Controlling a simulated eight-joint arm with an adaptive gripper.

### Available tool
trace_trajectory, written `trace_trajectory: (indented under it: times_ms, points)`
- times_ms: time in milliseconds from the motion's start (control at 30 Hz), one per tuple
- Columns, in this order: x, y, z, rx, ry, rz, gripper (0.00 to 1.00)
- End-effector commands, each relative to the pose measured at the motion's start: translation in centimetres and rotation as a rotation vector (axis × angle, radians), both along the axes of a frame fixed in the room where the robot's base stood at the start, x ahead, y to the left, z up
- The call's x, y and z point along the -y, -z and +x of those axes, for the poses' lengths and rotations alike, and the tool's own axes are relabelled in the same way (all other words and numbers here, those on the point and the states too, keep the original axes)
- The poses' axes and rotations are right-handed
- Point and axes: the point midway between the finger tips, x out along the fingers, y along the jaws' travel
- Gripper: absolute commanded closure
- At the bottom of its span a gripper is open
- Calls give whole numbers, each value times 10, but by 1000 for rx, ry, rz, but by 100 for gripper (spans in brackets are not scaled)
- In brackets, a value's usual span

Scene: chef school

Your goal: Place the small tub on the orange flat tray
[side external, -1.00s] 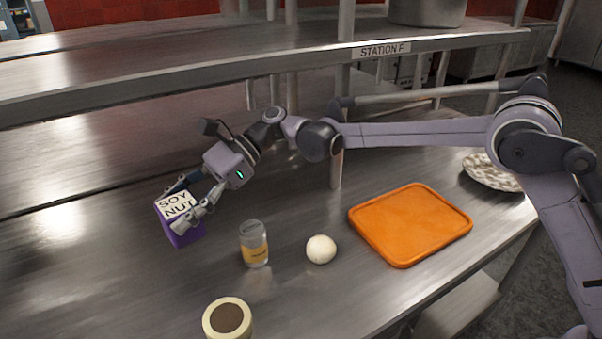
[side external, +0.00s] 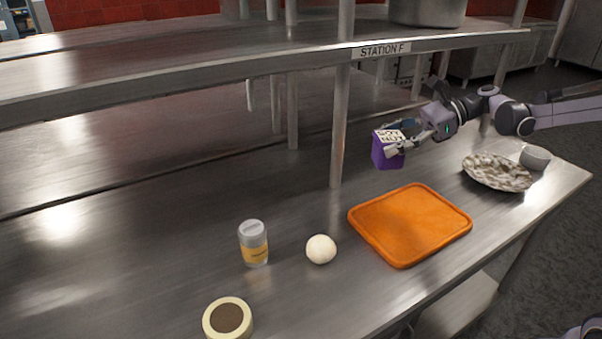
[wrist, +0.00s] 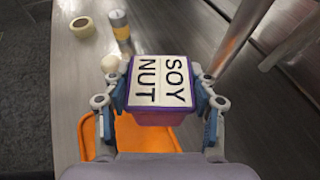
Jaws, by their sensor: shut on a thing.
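The small tub (side external: 386,152) is purple with a white lid lettered "SOY NUT". My gripper (side external: 400,143) is shut on it and holds it in the air, near the back edge of the orange flat tray in the side view. The orange flat tray (side external: 410,225) lies flat and empty on the steel table. In the wrist view the tub (wrist: 160,88) sits between both fingers of my gripper (wrist: 160,95), lid facing the camera. The tray (wrist: 138,138) shows below it, partly hidden by the tub and gripper.
A white ball (side external: 321,249) lies left of the tray, beside a jar with a yellow label (side external: 253,243). A cream roll (side external: 228,319) is at the front. A patterned plate (side external: 497,172) and a grey bowl (side external: 535,157) are on the right. A shelf post (side external: 340,130) stands behind.

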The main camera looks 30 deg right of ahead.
Motion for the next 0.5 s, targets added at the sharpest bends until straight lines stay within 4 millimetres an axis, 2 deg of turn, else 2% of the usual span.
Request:
trace_trajectory:
  times_ms: [33, 200, 300, 500]
  points:
    - [21, 0, -13, 0, 43, 1, 81]
    - [71, 1, -57, 2, 158, 2, 81]
    - [93, 3, -84, 2, 225, 4, 81]
    - [119, 7, -126, 5, 322, 5, 81]
